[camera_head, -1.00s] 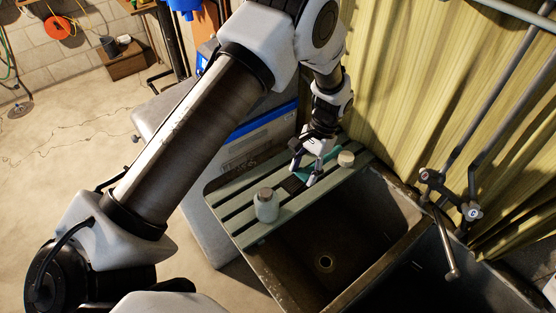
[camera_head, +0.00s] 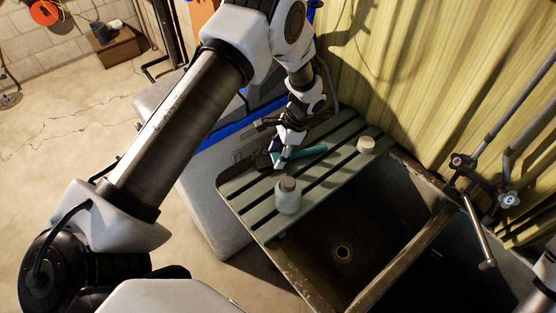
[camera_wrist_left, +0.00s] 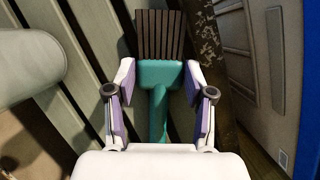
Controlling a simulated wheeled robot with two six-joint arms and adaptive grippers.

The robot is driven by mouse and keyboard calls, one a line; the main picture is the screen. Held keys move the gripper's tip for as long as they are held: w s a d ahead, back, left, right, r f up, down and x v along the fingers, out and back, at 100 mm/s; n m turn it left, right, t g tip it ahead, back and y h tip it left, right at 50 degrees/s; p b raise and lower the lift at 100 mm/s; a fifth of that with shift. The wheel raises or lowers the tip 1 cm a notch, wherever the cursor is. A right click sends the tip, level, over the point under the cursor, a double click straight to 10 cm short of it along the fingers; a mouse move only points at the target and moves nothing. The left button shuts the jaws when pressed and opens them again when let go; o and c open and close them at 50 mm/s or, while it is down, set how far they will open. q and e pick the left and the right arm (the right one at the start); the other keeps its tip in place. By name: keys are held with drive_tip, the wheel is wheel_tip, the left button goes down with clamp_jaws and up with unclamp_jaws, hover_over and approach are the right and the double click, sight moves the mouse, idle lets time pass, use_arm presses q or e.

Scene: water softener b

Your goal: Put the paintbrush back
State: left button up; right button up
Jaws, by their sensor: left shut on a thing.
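The paintbrush has a teal handle (camera_head: 314,151) and dark bristles. In the left wrist view the paintbrush (camera_wrist_left: 155,73) lies between the fingers, bristles pointing away from the wrist. My left gripper (camera_head: 277,160) is shut on it, over the slatted green board (camera_head: 325,165) by the sink. The fingers (camera_wrist_left: 158,82) flank the wide teal part in the wrist view. In the head view the bristles are near the board's left edge. Whether the brush touches the slats I cannot tell. My right gripper is not in view.
A pale jar with a brownish lid (camera_head: 288,196) stands on the board close to the gripper. A round pale item (camera_head: 366,145) sits at the board's right. The sink basin (camera_head: 345,235) opens in front. A grey cabinet with a blue stripe (camera_head: 215,185) stands left of the board.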

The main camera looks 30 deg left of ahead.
sight(293, 154)
use_arm(q)
drive_tip(key=shift+s+a, duration=0.15)
drive_tip(key=shift+a, duration=0.05)
drive_tip(key=shift+d, duration=0.2)
drive_tip(key=o, duration=1.4)
drive_tip(key=shift+w+d+f, duration=0.1)
drive_tip(key=shift+w+d, duration=0.1)
drive_tip(key=shift+a, duration=0.2)
drive_tip(key=shift+s, duration=0.1)
drive_tip(key=p+v, duration=0.7)
drive_tip(key=v, duration=0.5)
drive_tip(key=shift+d, duration=0.1)
